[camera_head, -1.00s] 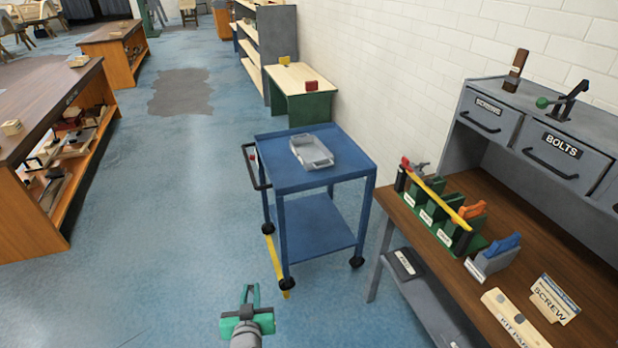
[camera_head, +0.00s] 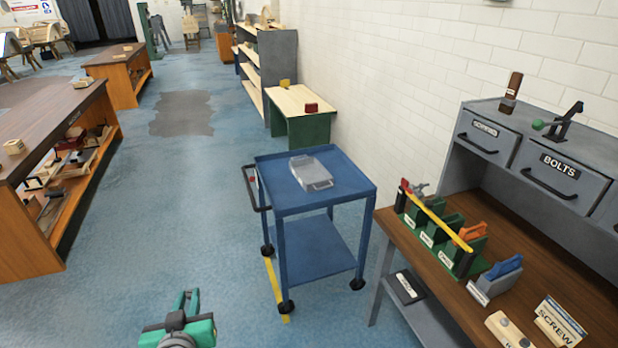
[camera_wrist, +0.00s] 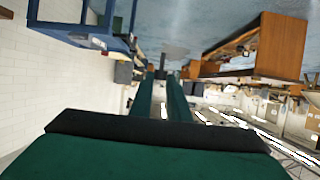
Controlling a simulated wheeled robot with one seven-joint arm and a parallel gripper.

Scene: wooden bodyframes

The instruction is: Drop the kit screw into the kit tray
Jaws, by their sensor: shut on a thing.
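The kit tray is a shallow light-grey tray (camera_head: 311,172) on the top of the blue cart (camera_head: 275,200) in the head view. My gripper (camera_head: 186,296) is low in the head view, to the left of the cart and nearer to me, apart from the tray. In the wrist view my gripper (camera_wrist: 160,76) has its two long green fingers close together, shut on the kit screw. The screw itself is too small and dark to make out between them.
The wooden workbench (camera_head: 450,292) with green bins and labelled drawers stands at the right. A long wooden bench (camera_head: 45,140) stands at the left. A green table (camera_head: 300,112) is behind the cart. Blue floor is open between the left bench and cart.

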